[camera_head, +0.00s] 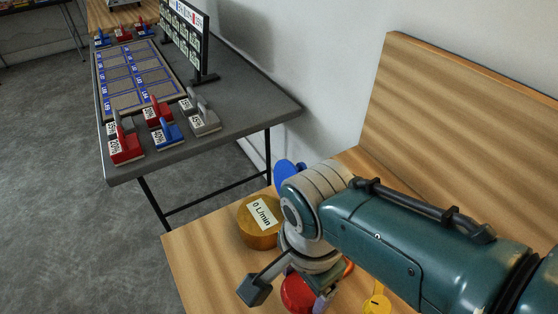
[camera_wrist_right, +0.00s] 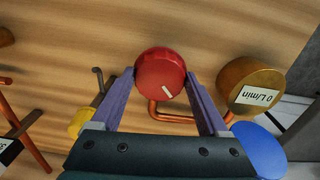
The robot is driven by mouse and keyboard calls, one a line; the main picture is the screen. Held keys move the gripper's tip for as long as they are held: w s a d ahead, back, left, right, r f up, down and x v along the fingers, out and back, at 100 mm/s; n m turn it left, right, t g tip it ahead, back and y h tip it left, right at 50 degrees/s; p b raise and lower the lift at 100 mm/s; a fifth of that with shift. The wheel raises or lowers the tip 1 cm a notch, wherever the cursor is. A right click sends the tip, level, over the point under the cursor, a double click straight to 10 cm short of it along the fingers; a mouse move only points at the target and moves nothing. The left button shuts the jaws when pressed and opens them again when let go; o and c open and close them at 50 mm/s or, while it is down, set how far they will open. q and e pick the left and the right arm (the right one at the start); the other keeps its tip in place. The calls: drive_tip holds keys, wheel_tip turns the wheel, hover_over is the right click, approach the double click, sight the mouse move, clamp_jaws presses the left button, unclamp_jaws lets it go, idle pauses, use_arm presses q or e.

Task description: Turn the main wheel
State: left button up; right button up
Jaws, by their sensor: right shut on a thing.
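A red round wheel (camera_wrist_right: 160,72) with a small white mark on its face sits on a copper pipe at the wooden board. In the right wrist view my right gripper (camera_wrist_right: 162,80) has one purple finger on each side of the wheel, shut on its rim. In the head view the red wheel (camera_head: 296,294) is partly hidden under my right wrist, and only part of my right gripper (camera_head: 322,302) shows beside it. My left gripper is in neither view.
A brass gauge (camera_head: 259,222) reading "0 L/min" stands close to the wheel. A blue disc (camera_head: 287,173) is behind it, and a yellow handle (camera_head: 377,303) is at the right. A grey table (camera_head: 230,115) with several red, blue and grey handled blocks stands beyond.

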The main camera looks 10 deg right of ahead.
sight(303, 287)
drive_tip(key=shift+m, duration=2)
drive_tip(key=o, duration=1.2)
drive_tip(key=shift+o, duration=0.2)
wheel_tip(303, 287, up, 10)
drive_tip(key=p, duration=0.6)
